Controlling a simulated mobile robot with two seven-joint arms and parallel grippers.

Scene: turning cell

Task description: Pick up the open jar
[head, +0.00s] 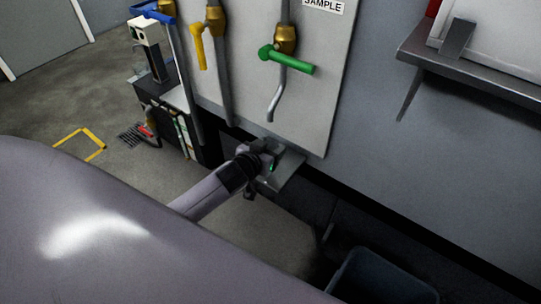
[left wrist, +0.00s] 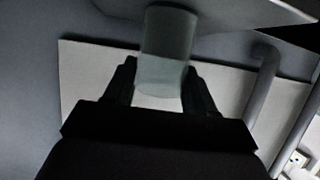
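The open jar (left wrist: 166,50) is a pale, translucent cylinder in the left wrist view, with its far end against or close to a grey plate. My left gripper (left wrist: 160,88) has one dark finger on each side of it, and no clear gap shows between fingers and jar. In the head view my left gripper (head: 268,160) is at the small grey shelf (head: 287,172) below the sample panel. There the jar is mostly hidden by the gripper and too small to make out. My right gripper is not in view.
The sample panel (head: 310,100) stands behind the shelf, with a green-handled valve (head: 287,62) and its bent spout (head: 274,104) above the gripper. A yellow-handled valve (head: 199,45) is to the left. A dark bin (head: 380,275) stands on the floor at lower right.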

